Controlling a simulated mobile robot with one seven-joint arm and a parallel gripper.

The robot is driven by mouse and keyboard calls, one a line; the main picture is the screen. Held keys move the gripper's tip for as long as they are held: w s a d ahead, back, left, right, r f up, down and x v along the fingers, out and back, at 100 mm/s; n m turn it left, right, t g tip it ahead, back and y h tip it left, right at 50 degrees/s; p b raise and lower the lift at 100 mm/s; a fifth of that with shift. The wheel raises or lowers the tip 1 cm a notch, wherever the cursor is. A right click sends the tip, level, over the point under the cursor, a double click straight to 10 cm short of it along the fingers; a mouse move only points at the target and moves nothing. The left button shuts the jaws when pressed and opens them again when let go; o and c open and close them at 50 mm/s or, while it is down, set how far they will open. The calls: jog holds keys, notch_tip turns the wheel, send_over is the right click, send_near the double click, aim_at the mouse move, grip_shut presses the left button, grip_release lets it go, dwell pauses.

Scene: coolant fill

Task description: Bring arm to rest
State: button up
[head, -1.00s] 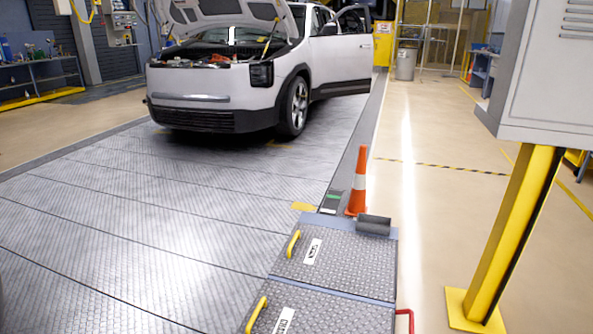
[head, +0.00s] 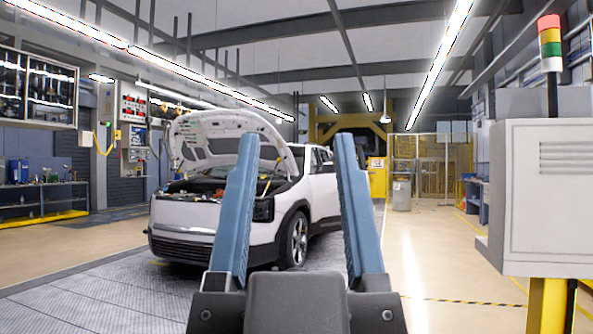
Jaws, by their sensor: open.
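My gripper (head: 296,150) rises from the bottom middle of the head view. Its two long blue fingers stand upright and apart, with nothing between them. Behind it stands a white car (head: 188,213) with its hood (head: 226,137) raised and its engine bay open. The fingers hide parts of the car's front and side. The gripper appears well in front of the car and not touching it. The rest of the arm is out of sight.
A grey cabinet (head: 548,200) on a yellow post (head: 546,305) stands close on the right, with a signal light (head: 550,43) above. A workbench (head: 45,200) is at the left. A bin (head: 401,196) stands at the back. The floor (head: 440,260) between car and cabinet is clear.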

notch_tip(320, 180, up, 32)
jog(key=p, duration=3.2)
jog(key=shift+f, duration=0.15)
jog(key=shift+c, duration=0.8)
jog(key=shift+d, duration=0.1)
jog(key=shift+c, duration=0.2)
